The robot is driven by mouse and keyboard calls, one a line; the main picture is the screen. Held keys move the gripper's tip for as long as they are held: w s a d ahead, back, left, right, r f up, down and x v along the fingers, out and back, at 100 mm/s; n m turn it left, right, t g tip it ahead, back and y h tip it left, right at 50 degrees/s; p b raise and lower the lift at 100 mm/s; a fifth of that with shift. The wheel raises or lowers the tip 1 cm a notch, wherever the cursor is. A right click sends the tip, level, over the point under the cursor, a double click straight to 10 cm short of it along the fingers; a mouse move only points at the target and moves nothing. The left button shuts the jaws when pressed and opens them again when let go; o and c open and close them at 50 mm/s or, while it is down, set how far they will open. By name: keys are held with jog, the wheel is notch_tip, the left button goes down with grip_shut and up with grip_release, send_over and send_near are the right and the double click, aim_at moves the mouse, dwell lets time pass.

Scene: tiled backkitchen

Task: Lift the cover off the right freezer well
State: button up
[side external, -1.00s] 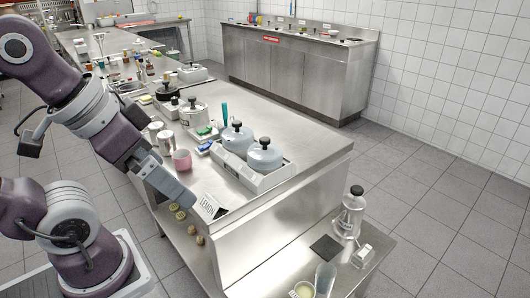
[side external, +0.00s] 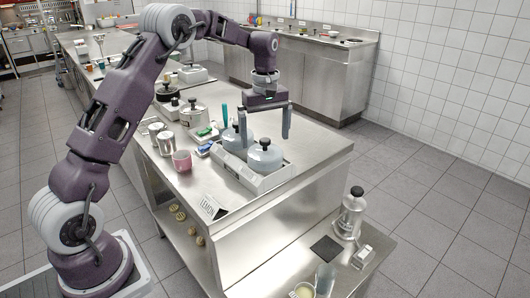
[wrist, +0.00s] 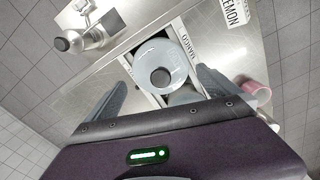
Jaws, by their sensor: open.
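The two-well freezer (side external: 262,183) is a pale box on the steel counter, with two round blue-grey covers that have black knobs. The right cover (side external: 265,159) sits on its well at the nearer right end. The left cover (side external: 231,138) sits beside it, partly hidden behind a finger of mine. My gripper (side external: 265,138) points down above the freezer, open and empty, its fingers spread. In the wrist view the right cover (wrist: 155,54) and its black knob (wrist: 160,77) lie between my fingers, apart from them. The left cover (wrist: 185,97) is mostly hidden by my gripper body.
A LEMON sign (side external: 209,208) stands at the counter's front edge. A pink cup (side external: 182,161), metal canisters (side external: 166,143) and a pot (side external: 194,115) stand to the left. The counter right of the freezer is clear.

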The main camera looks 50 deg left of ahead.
aim_at(265, 139)
notch_tip(265, 139, down, 4)
jog(key=shift+s+f, duration=0.1)
jog(key=shift+f, duration=0.15)
jog(key=c, duration=1.1)
jog(key=shift+o, duration=0.2)
jog(key=r, duration=0.9)
jog(key=shift+s+a+r, duration=0.2)
jog(key=shift+a+r, duration=0.05)
jog(key=shift+a, duration=0.05)
jog(key=s+a+f, duration=0.3)
jog(key=s+a, duration=0.1)
jog(key=s, duration=0.4)
jog(key=s+a+f, duration=0.3)
jog(key=s+a, duration=0.1)
jog(key=s, duration=0.3)
notch_tip(265, 139, down, 9)
jog(key=shift+f, duration=0.1)
